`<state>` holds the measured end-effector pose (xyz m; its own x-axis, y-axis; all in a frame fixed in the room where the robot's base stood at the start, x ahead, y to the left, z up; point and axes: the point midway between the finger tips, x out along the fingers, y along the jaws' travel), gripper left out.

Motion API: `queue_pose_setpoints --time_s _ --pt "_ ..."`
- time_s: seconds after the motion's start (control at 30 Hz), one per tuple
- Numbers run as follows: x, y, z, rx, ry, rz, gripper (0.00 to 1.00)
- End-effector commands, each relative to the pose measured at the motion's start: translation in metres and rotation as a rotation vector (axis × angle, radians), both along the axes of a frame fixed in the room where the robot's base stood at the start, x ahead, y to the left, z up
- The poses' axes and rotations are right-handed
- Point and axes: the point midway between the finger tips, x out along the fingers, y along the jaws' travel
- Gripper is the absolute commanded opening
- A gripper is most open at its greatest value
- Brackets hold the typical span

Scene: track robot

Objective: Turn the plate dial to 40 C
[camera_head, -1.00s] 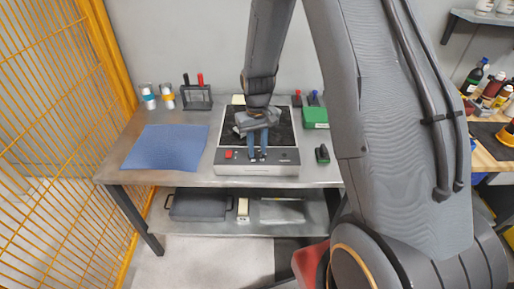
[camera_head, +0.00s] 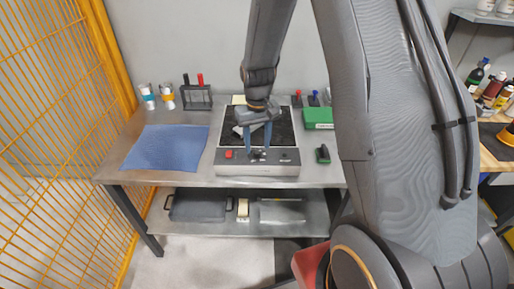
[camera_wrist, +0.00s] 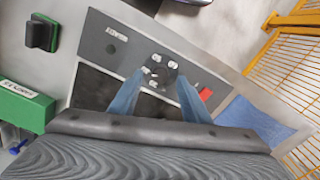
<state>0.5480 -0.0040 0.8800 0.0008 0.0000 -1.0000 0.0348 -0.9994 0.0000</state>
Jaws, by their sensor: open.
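The hot plate (camera_head: 235,169) stands on the metal table, with a dark top and a grey front panel. Its dial (camera_wrist: 157,72) is a dark round spot with light marks around it in the wrist view. I cannot read which mark it points to. My gripper (camera_head: 259,153) is open, with its blue fingers pointing down at the front panel. In the wrist view the fingertips (camera_wrist: 160,76) are on either side of the dial, with gaps visible; contact cannot be told. A red button (camera_wrist: 206,94) is right of the dial there, and left of it in the head view (camera_head: 229,154).
A blue mat (camera_head: 165,148) lies on the left of the table. A green box (camera_head: 318,118) and a dark green-edged block (camera_head: 322,154) are on the right. Cups and a rack (camera_head: 196,97) stand at the back left. A yellow mesh fence (camera_head: 55,130) borders the left.

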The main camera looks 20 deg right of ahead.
Motion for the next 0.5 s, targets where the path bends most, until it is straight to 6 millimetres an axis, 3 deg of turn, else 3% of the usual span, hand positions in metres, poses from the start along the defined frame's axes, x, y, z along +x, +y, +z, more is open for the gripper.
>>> queue_pose_setpoints --time_s 0.23,0.5 --pt "0.002 0.0 0.037 0.0 -0.004 0.0 0.43" --pt "0.0 0.0 0.056 0.0 -0.001 0.0 0.43"
